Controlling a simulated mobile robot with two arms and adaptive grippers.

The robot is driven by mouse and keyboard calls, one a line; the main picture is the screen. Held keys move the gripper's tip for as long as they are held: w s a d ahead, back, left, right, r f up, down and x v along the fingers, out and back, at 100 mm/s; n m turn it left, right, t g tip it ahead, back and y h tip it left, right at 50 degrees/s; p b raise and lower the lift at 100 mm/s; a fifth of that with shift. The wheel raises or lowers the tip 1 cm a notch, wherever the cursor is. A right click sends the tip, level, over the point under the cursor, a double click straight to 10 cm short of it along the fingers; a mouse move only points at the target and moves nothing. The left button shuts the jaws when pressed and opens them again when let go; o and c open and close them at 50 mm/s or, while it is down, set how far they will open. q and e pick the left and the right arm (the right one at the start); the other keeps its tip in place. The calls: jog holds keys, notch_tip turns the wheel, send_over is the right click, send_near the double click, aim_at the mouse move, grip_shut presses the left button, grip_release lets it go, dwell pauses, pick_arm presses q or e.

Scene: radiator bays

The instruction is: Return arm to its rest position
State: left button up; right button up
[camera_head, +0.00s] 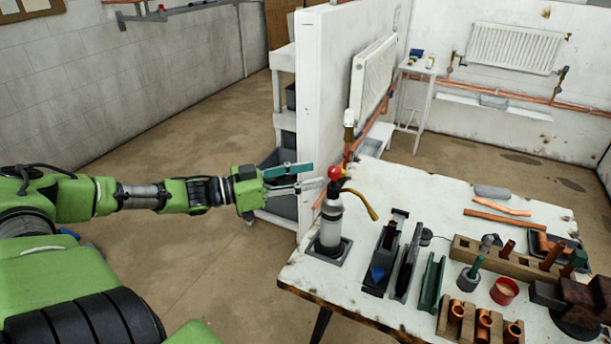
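My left arm reaches in from the left, stretched out level. Its gripper (312,178) is at the left edge of the workbench (385,180), just left of the red top of a torch with a white cylinder (331,225). The two fingers look apart, one above the other, with nothing seen between them. Whether a fingertip touches the torch cannot be told. The torch stands upright in a dark square holder (328,250) on the bench, its brass nozzle pointing right. My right gripper is not in view.
The bench holds dark trays (385,252), a green channel (432,283), copper pipes (497,219), wooden blocks (520,262) and a red tin (504,291). A white partition (325,100) with a radiator (372,75) rises behind the gripper. A shelf cart stands beside it. The floor at left is open.

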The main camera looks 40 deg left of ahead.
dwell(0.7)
